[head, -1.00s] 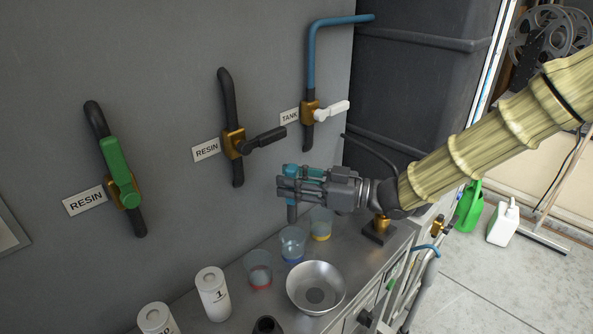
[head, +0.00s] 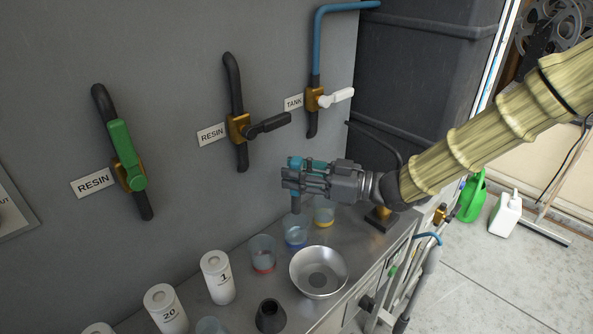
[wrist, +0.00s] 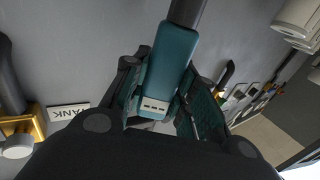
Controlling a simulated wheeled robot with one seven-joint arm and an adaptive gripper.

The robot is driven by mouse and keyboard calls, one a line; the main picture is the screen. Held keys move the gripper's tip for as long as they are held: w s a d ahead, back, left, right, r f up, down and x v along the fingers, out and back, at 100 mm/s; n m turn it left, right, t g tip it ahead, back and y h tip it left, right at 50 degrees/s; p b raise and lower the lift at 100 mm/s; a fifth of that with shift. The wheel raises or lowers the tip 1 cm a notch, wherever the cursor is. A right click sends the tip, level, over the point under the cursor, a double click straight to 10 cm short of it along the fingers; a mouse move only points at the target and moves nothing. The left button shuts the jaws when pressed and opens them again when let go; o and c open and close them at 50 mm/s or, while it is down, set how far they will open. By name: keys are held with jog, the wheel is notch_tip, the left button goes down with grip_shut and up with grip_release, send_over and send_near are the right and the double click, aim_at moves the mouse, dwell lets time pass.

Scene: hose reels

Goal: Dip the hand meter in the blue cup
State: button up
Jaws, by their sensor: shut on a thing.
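The hand meter (head: 296,162) has a teal body and a dark grey probe pointing down. My gripper (head: 292,180) is shut on its teal body and holds it upright. The meter also fills the middle of the wrist view (wrist: 165,72), between the two finger pads. The blue cup (head: 296,236) is a clear cup with a blue base on the steel counter. In the head view the probe's lower end shows right at the cup's far rim. I cannot tell whether the tip is above or just inside it. My fingers hide part of the meter.
A red-based cup (head: 262,257) stands left of the blue cup, and a yellow-based cup (head: 324,214) stands right. A metal bowl (head: 318,288) is in front. White canisters (head: 217,277) stand at left. The wall with valves (head: 239,128) is close behind.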

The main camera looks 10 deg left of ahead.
aim_at(296, 205)
jog(key=shift+f+b, duration=1.95)
jog(key=shift+f, duration=2.75)
jog(key=shift+r+p, duration=3.55)
jog(key=shift+r, duration=1.4)
